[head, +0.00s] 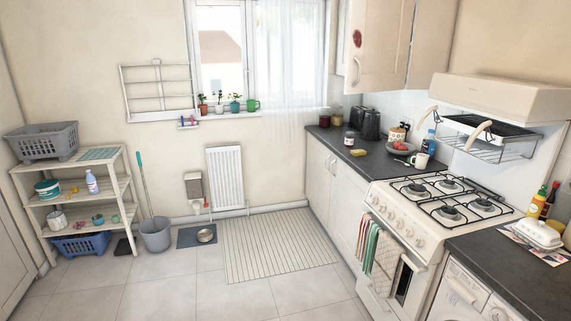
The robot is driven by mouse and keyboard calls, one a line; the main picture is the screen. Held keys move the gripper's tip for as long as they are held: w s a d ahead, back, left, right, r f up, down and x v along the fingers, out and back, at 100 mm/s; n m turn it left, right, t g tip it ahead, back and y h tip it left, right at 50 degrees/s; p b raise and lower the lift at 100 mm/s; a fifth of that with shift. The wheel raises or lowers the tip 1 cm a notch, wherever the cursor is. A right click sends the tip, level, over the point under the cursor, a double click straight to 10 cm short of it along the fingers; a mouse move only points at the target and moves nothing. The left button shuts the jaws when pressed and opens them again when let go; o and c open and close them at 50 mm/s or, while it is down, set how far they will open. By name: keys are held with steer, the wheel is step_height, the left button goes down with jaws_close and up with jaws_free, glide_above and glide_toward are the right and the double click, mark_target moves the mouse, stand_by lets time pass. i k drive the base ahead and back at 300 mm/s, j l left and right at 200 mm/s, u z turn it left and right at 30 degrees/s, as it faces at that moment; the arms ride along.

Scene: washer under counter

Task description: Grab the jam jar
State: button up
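A small jar with a pale lid and dark contents (349,139) stands upright on the dark counter (330,139), near its front edge, left of the black toaster (371,125). A dark red jar (325,121) stands further back at the counter's far left end, with a taller jar (337,115) beside it. The labels are too small to read, so I cannot tell for certain which is the jam jar. My gripper is not in view.
A banana (359,153), a plate of red food (401,148) and a white mug (419,160) are on the counter. The gas stove (410,215) stands nearer. A striped rug (277,246) and clear tiled floor lie before the cabinets.

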mark_target(349, 140)
steer(key=i, duration=1.8)
steer(key=i+j, duration=0.1)
steer(key=i, duration=1.7)
steer(key=i+z, duration=0.3)
steer(key=i+j+z, duration=0.3)
steer(key=i, duration=0.2)
steer(key=i+j+z, duration=0.25)
steer(key=i, duration=0.15)
steer(key=i+l, duration=0.05)
steer(key=l, duration=0.05)
